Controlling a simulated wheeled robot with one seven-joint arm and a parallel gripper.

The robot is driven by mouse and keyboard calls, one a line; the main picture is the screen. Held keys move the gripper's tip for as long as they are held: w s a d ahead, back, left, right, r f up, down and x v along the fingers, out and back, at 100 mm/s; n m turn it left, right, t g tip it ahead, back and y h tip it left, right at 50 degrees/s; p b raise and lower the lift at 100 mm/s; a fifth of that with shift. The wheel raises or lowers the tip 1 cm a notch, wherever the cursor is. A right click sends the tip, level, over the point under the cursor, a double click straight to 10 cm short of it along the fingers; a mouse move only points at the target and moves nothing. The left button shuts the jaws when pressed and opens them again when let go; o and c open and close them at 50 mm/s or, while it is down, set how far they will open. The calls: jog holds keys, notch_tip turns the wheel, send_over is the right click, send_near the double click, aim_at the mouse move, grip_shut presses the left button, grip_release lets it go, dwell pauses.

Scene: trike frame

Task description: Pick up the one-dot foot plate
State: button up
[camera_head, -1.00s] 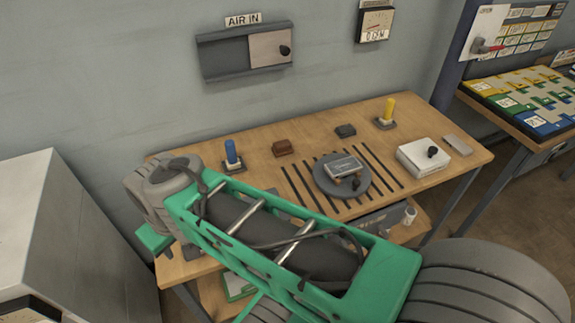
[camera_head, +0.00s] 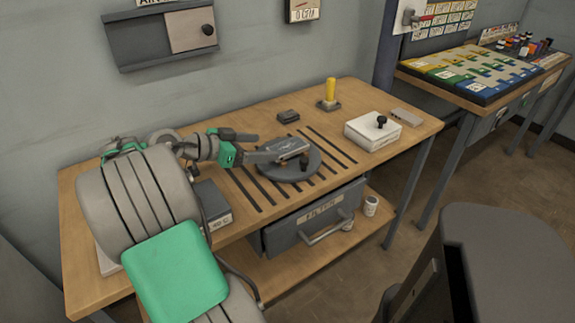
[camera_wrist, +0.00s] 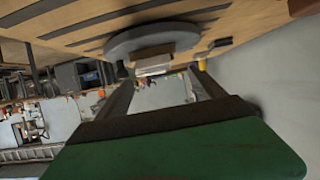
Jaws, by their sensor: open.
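I cannot make out dots on any part, so I cannot say for certain which is the one-dot foot plate. A small pale block (camera_wrist: 153,62) sits on the round grey disc (camera_wrist: 125,42) in the wrist view. My gripper (camera_wrist: 158,76) is open, its two fingers on either side of that block's place in the picture, with nothing visibly held. In the head view my gripper (camera_head: 283,153) reaches from the left over the disc (camera_head: 300,174). It hides most of what lies there. A dark knob (camera_head: 303,160) shows at the fingertips.
On the wooden table (camera_head: 395,165) stand a dark block (camera_head: 288,116), a yellow peg on a base (camera_head: 330,95), a white box with a black knob (camera_head: 373,131) and a flat grey block (camera_head: 407,117). A grey drawer (camera_head: 315,220) is below. My arm covers the left side.

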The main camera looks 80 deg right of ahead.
aim_at(288, 146)
jog(key=x, duration=0.7)
jog(key=shift+s+r, duration=0.1)
jog(key=shift+s, duration=0.4)
jog(key=shift+c, duration=0.2)
grip_shut()
